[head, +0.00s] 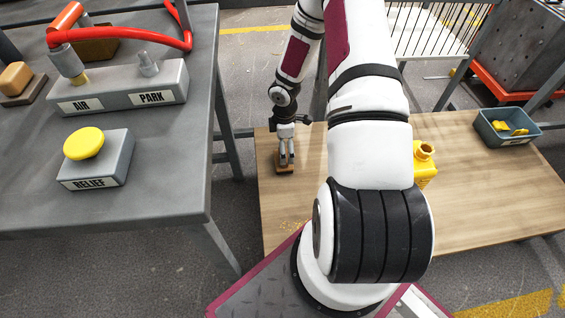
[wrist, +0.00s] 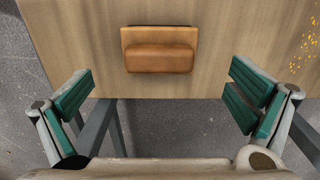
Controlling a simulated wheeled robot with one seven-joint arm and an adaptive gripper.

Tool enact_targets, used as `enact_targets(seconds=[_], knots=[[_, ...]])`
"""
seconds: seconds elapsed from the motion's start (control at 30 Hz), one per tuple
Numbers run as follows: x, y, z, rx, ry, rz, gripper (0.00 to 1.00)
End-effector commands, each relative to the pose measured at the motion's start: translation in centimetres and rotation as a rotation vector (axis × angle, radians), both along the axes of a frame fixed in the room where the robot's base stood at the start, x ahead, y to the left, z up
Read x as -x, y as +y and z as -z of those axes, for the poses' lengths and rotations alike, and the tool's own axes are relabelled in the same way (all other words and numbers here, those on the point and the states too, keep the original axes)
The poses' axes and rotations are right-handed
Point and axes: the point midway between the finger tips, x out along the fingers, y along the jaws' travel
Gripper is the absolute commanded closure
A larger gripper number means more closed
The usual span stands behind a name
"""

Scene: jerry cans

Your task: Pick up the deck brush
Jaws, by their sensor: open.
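The deck brush (wrist: 160,51) looks like a brown block with a rounded raised part on a flat lighter base. It lies on the wooden table near its edge, in the upper middle of the wrist view. In the head view the brush (head: 285,170) shows at the table's left end, partly hidden by my gripper (head: 286,157). In the wrist view my gripper (wrist: 162,95) is open, its green-padded fingers wide apart and empty. The brush lies ahead of the fingers, roughly centred between them, and neither finger touches it.
A yellow jerry can (head: 425,163) stands on the wooden table (head: 480,205), partly hidden by my arm. A grey-green bin (head: 507,128) with yellow pieces is at the right. A grey bench (head: 165,195) with a yellow button (head: 84,143) stands left. Yellow crumbs (wrist: 307,40) lie on the table.

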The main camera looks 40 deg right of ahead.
Motion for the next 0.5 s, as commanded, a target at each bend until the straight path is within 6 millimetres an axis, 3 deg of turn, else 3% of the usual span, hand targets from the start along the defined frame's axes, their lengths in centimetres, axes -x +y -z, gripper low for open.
enact_targets(seconds=[0.27, 0.5], knots=[[0.0, 0.0, 1.5, 0.001, 0.0, 0.0, 0.0], [-0.2, 0.2, 4.3, 0.001, 0.001, 0.0, 0.0]])
